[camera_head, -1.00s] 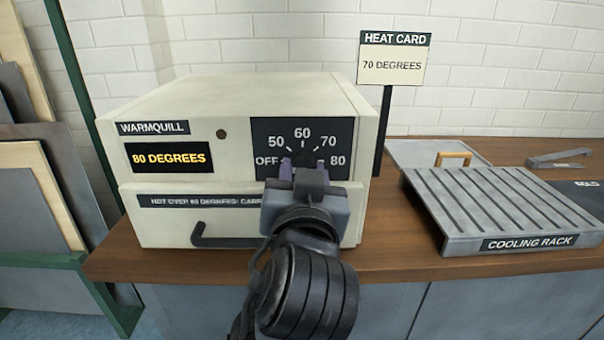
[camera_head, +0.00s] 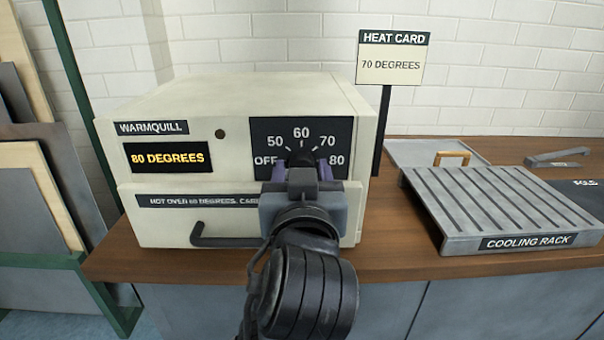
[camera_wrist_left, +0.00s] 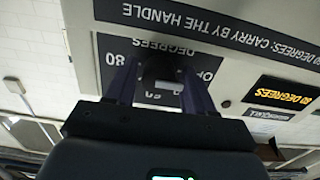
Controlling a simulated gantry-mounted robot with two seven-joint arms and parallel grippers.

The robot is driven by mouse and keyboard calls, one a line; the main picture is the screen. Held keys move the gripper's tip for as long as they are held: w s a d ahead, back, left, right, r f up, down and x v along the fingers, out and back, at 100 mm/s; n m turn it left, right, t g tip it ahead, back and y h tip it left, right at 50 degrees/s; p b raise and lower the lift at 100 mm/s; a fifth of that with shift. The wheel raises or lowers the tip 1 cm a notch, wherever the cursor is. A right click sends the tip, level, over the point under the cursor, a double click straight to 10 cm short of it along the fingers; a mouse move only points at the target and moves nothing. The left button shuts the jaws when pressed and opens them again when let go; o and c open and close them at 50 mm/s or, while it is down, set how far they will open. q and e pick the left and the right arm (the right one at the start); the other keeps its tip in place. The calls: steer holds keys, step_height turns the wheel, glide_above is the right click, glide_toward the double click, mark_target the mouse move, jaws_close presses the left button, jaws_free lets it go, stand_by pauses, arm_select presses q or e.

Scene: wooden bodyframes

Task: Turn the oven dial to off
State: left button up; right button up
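The oven (camera_head: 240,100) is a cream box labelled WARMQUILL on the counter. Its display (camera_head: 168,157) reads 80 DEGREES. Its black dial plate (camera_head: 262,135) is marked OFF, 50, 60, 70 and 80. The dark dial knob (camera_head: 300,157) is mostly hidden behind my gripper, and I cannot tell its setting from the knob itself. My left gripper (camera_head: 302,170) is in front of the dial, its purple fingers spread apart. In the left wrist view the open fingers stand either side of the dark knob (camera_wrist_left: 160,70), with gaps visible. My right gripper is not in view.
A black drawer handle (camera_head: 225,241) sticks out below the display. A heat card (camera_head: 391,65) reading 70 DEGREES stands on a post right of the oven. A cooling rack (camera_head: 500,205) and a flat tray with a wooden handle (camera_head: 452,155) lie farther right on the wooden counter.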

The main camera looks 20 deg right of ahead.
arm_select(q)
steer(key=shift+o, duration=0.6)
steer(key=p+v, duration=0.1)
steer(key=v, duration=0.9)
steer(key=shift+s+a, duration=0.15)
steer(key=shift+s, duration=0.25)
